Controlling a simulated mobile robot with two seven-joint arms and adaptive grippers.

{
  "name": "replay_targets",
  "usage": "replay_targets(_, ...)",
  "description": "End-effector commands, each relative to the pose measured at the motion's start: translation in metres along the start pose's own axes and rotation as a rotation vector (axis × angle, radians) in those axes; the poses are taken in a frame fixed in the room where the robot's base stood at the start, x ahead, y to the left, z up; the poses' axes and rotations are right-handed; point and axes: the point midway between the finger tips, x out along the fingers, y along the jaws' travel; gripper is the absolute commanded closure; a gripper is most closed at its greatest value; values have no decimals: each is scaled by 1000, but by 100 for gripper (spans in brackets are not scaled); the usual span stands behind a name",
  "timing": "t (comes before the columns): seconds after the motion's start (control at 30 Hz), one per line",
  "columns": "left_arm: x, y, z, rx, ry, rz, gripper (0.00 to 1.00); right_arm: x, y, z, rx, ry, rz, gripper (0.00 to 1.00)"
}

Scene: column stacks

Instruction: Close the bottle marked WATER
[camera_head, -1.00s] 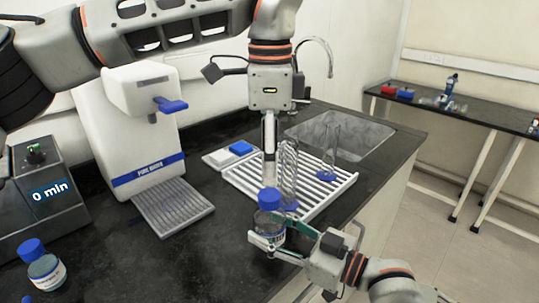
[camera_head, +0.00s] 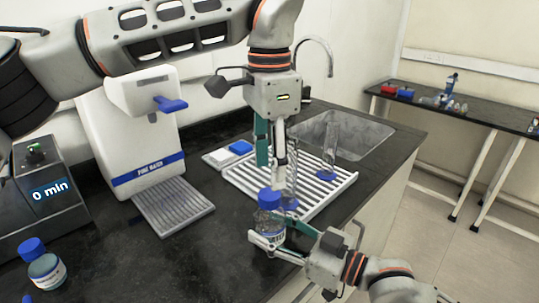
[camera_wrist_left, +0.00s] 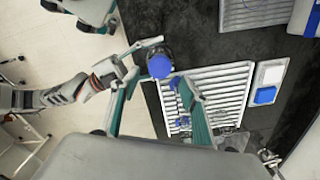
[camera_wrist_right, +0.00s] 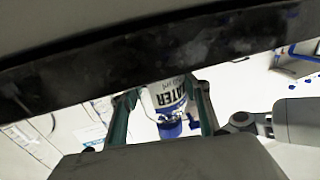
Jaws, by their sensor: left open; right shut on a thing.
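The bottle marked WATER (camera_head: 270,228) is upright at the counter's front edge, its label readable in the right wrist view (camera_wrist_right: 166,95). A blue cap (camera_head: 269,198) sits on its top; how tight it is I cannot tell. My right gripper (camera_head: 266,240) is shut around the bottle's body from the front right. My left gripper (camera_head: 271,162) points down above the cap, open and empty. In the left wrist view the cap (camera_wrist_left: 160,66) shows between and beyond the spread fingers.
Behind the bottle is a white drying rack (camera_head: 325,185) with glassware. A second blue-capped bottle (camera_head: 46,272) stands at the front left. A white water dispenser (camera_head: 135,130) and a timed device (camera_head: 45,195) stand at left. The counter between is clear.

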Motion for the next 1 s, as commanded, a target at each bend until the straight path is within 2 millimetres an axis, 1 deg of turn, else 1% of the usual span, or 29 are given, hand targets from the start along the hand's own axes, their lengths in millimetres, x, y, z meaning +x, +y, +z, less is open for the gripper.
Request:
replay_targets(0.03,9,0,1,1,-2,3,54,0,0,0,0,0,0,100)
replay_targets(0.2,35,1,0,2,-1,3,54,0,0,0,0,0,0,100)
replay_targets(0.4,56,1,0,1,0,1,54,0,0,0,0,0,0,100)
replay_targets(0.57,62,0,0,0,0,1,54,0,0,0,0,0,0,100)
replay_targets(0.8,63,0,0,0,0,0,54,0,0,0,0,0,0,100)
replay_targets(0.83,63,0,0,0,0,0,57,0,0,0,0,0,0,100)
replay_targets(0.87,63,0,0,0,0,0,65,0,0,0,0,0,0,100)
replay_targets(0.9,63,0,0,0,0,0,75,0,0,0,0,0,0,100)
replay_targets(0.97,63,0,0,0,0,0,91,0,0,0,0,0,0,100)
replay_targets(1.0,63,0,0,0,0,0,95,0,0,0,0,0,0,100)
